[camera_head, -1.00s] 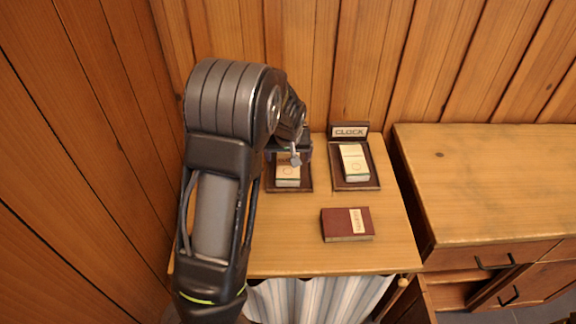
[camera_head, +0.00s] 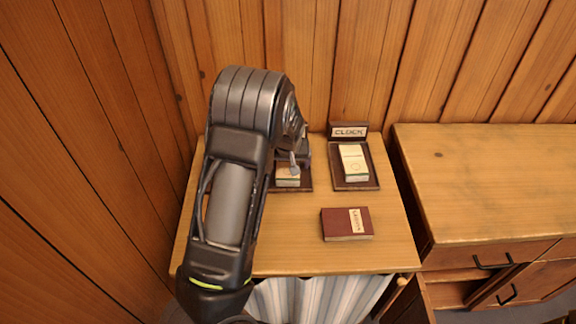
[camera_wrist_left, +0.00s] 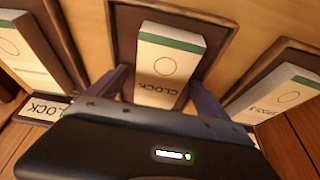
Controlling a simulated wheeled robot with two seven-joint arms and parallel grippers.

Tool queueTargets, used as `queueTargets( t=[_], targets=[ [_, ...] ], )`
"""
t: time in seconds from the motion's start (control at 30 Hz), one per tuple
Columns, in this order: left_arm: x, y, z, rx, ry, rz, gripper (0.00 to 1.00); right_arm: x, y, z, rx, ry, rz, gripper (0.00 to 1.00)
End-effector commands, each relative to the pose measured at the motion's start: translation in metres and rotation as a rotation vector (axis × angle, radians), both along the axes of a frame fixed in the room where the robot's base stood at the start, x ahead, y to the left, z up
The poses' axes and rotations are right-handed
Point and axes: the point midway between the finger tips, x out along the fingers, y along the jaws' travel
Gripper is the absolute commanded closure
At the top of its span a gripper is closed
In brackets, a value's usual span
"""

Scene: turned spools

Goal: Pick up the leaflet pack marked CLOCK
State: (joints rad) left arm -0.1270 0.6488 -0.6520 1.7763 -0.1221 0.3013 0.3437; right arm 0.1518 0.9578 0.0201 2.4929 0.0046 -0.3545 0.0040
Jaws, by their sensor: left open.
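A pale leaflet pack with a green end band lies in a dark tray (camera_head: 308,183) under my left gripper (camera_head: 293,165). In the left wrist view this pack (camera_wrist_left: 160,72) reads CLOCK, upside down. The fingers of my left gripper (camera_wrist_left: 158,82) are open, one on each side of the pack's lower part; I cannot tell whether they touch it. This tray's sign is hidden. My right gripper is not in view.
A dark red book or box (camera_head: 346,224) lies at the table's front. In the left wrist view a third pack (camera_wrist_left: 280,95) lies in a tray at the right. Wooden walls close the left and back. A drawer cabinet (camera_head: 490,180) stands at the right.

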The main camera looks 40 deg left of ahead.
Motion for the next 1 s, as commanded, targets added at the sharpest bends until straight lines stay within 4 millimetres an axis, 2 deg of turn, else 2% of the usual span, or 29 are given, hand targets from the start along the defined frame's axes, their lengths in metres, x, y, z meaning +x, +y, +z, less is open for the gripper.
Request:
queueTargets(
  t=[0.23, 1.0],
  targets=[
    [-0.0001, 0.0000, 0.0002, 0.000, 0.000, 0.000, 0.12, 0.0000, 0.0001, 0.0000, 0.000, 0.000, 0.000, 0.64],
    [-0.0001, 0.0000, 0.0002, 0.000, 0.000, 0.000, 0.75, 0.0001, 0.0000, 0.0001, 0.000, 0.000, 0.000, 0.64]
  ],
)
